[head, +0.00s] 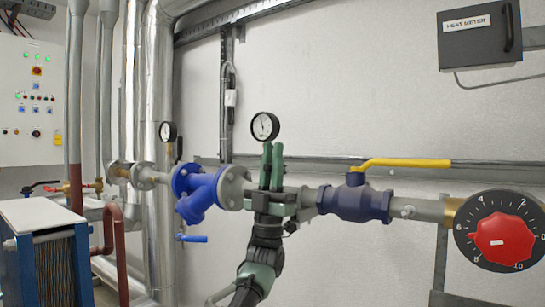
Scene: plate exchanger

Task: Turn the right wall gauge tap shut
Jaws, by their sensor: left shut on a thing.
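The right wall gauge (265,126) is a round white dial with a black rim, standing above the horizontal pipe. My left gripper (272,152) is green and reaches up from below, its fingers pointing up just under this dial. The fingers are close together and shut on the gauge tap, which they hide. I cannot tell how far the tap is turned. My right gripper is not in view.
A blue strainer (205,192) sits left of my gripper. A dark blue valve (355,202) with a yellow lever (405,163) sits to the right. A red dial knob (500,240) is at far right. Another gauge (168,131) stands further left.

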